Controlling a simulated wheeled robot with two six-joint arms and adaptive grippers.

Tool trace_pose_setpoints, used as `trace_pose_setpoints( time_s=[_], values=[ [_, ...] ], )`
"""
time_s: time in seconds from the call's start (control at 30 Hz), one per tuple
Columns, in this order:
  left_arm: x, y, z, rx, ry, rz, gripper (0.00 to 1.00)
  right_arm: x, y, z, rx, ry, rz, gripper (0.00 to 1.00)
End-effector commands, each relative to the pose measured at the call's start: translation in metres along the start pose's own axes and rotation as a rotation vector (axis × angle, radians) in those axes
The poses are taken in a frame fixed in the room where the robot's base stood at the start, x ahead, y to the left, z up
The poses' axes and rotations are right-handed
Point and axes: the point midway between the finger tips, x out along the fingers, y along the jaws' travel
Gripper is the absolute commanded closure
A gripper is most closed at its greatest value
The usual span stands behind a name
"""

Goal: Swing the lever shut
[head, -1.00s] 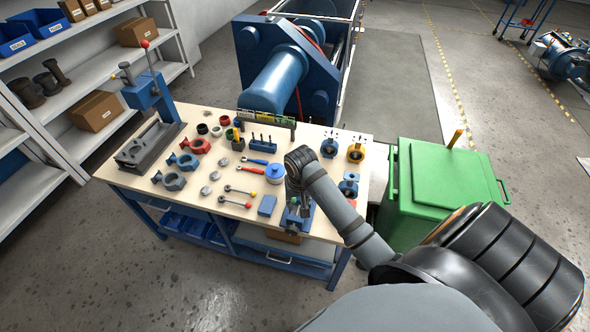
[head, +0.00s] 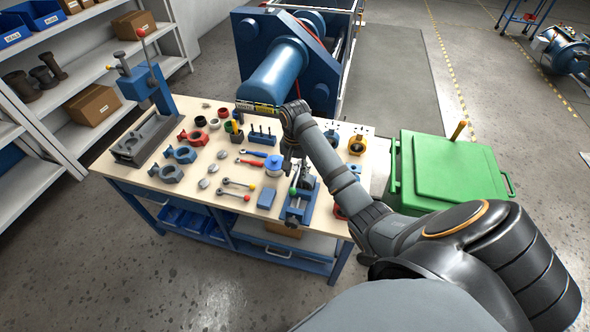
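A blue fixture (head: 298,212) stands at the front right of the workbench and holds a small dark part. A green knob (head: 293,190), which looks like a lever end, shows on its upper left side. I cannot tell the lever's angle at this size. My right gripper (head: 287,165) hangs from the arm, pointing down, just beyond the fixture in the picture and beside the blue round tin (head: 275,165). It appears apart from the knob. Its fingers are small and dark, so their opening is unclear. My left gripper is not in view.
A lever press (head: 150,85) stands at left. A green bin (head: 455,175) is right of the bench.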

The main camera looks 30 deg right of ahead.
Motion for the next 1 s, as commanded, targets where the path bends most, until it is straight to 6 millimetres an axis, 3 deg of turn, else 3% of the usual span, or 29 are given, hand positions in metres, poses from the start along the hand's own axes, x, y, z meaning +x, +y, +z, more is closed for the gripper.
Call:
trace_pose_setpoints(
  time_s=[0.03,0.17,0.2,0.43,0.7,0.93,1.0],
  values=[
    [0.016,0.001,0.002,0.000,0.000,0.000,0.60,0.014,0.000,0.000,0.000,0.001,0.000,0.68],
    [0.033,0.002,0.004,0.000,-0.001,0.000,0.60,0.028,0.000,0.000,0.000,0.001,-0.001,0.68],
    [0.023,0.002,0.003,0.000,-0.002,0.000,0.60,0.026,0.000,0.000,0.000,-0.002,0.001,0.68],
    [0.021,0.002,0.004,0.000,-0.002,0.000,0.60,0.050,0.000,0.000,0.000,0.001,0.000,0.68],
    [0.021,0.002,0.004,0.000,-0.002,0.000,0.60,0.053,0.000,0.000,0.000,0.001,0.000,0.68],
    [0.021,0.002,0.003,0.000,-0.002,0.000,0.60,0.053,0.000,0.000,0.000,0.001,-0.001,0.96],
    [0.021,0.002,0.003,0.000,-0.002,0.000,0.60,0.053,0.000,0.000,0.000,0.001,-0.001,1.00]
  ],
)
